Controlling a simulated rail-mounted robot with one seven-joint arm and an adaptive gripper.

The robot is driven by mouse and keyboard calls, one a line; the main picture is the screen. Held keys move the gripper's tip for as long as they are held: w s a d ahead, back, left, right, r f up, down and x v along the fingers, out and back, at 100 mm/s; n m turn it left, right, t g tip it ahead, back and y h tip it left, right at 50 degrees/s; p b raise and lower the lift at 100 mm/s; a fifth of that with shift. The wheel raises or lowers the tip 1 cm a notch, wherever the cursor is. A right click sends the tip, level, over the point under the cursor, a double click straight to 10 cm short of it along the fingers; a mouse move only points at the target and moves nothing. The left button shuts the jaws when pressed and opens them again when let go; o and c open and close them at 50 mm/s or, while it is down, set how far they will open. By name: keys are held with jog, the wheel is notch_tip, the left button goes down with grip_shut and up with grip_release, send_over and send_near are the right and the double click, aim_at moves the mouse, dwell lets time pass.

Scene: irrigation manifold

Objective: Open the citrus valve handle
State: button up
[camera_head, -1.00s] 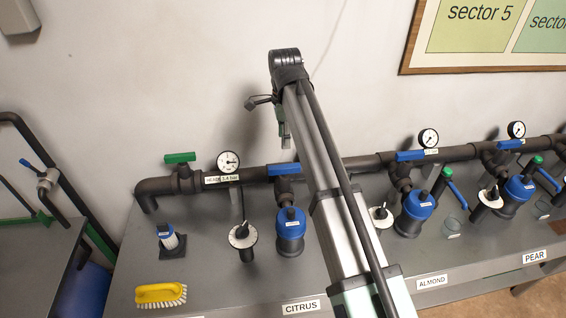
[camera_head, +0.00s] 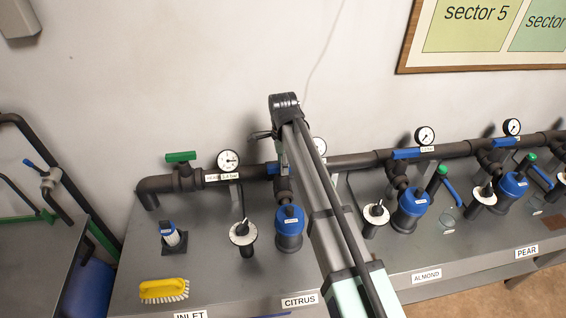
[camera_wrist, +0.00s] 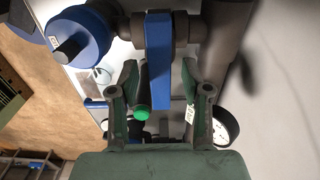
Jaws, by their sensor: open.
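The citrus valve handle (camera_head: 273,168) is a blue bar on the dark pipe above the CITRUS label (camera_head: 300,301), partly hidden by my arm in the head view. In the wrist view the blue handle (camera_wrist: 158,60) points toward my palm from a dark pipe fitting. My gripper (camera_wrist: 159,72) is open, with one finger on each side of the handle and gaps visible on both sides. In the head view my gripper is mostly hidden behind my arm. A blue-capped filter (camera_head: 289,220) stands below the citrus valve.
A white dial on a dark stem (camera_head: 242,233) stands left of the filter. A green-handled valve (camera_head: 181,157) and a gauge (camera_head: 228,159) are farther left on the pipe. The almond handle (camera_head: 406,153) is to the right. A yellow brush (camera_head: 164,290) lies at front left.

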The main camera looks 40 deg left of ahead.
jog(key=shift+c, duration=0.4)
grip_shut()
